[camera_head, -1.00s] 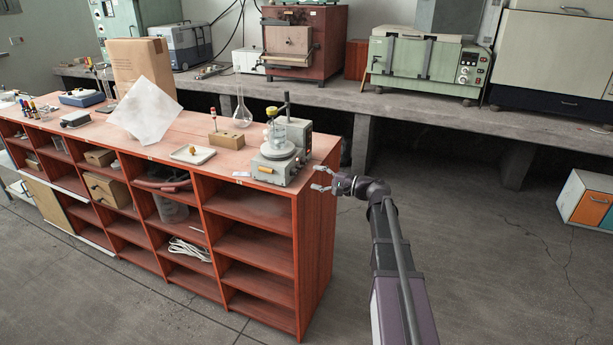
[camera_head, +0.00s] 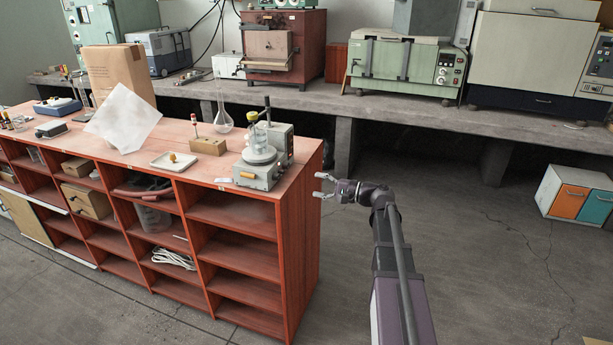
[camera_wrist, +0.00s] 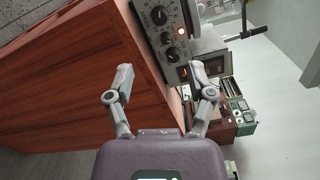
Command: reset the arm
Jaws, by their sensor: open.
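My gripper (camera_head: 324,185) is just right of the wooden shelf unit's right end in the head view, at about the height of its top. It points left toward the unit, and its jaws are open with nothing between them. In the wrist view my gripper (camera_wrist: 163,85) shows two grey fingers spread apart. Beyond them are the red-brown wooden shelf unit (camera_wrist: 70,80) and a grey instrument with knobs (camera_wrist: 165,25). My arm reaches up from the bottom right of the head view.
On the shelf unit (camera_head: 240,225) stand a stirrer-like instrument with glassware (camera_head: 258,172), a flask (camera_head: 223,118), a wooden block (camera_head: 208,146), a white tray (camera_head: 173,161) and a cardboard box (camera_head: 118,72). A concrete bench (camera_head: 420,108) with ovens runs behind. The floor right of my arm is clear up to a cabinet (camera_head: 575,196).

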